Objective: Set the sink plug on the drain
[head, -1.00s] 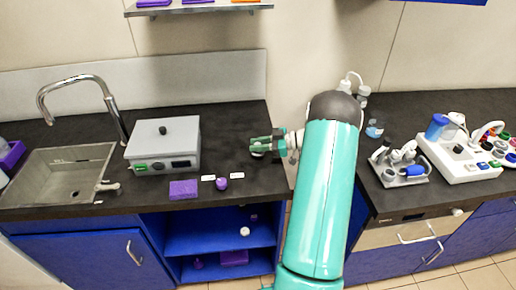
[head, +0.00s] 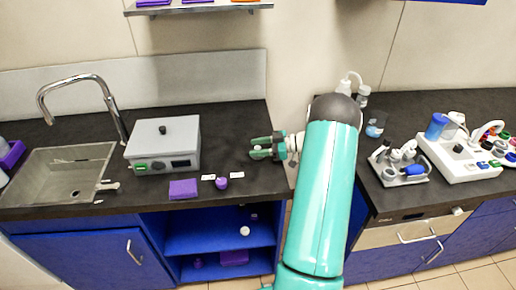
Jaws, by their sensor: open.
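The grey sink (head: 62,172) is set in the dark counter at the far left. A small dark spot on its floor looks like the drain (head: 75,194). I cannot pick out the sink plug with certainty. A small grey piece (head: 108,185) lies at the sink's right rim, too small to name. My gripper (head: 256,148) is open above the right end of the left counter, far right of the sink, with its green fingers pointing left. Nothing is clearly held between the fingers.
A chrome faucet (head: 108,100) arches behind the sink. A grey box device (head: 163,144) stands between sink and gripper. A purple block (head: 183,189) and a purple knob-like piece (head: 222,183) lie in front. A gap separates the right counter (head: 365,200).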

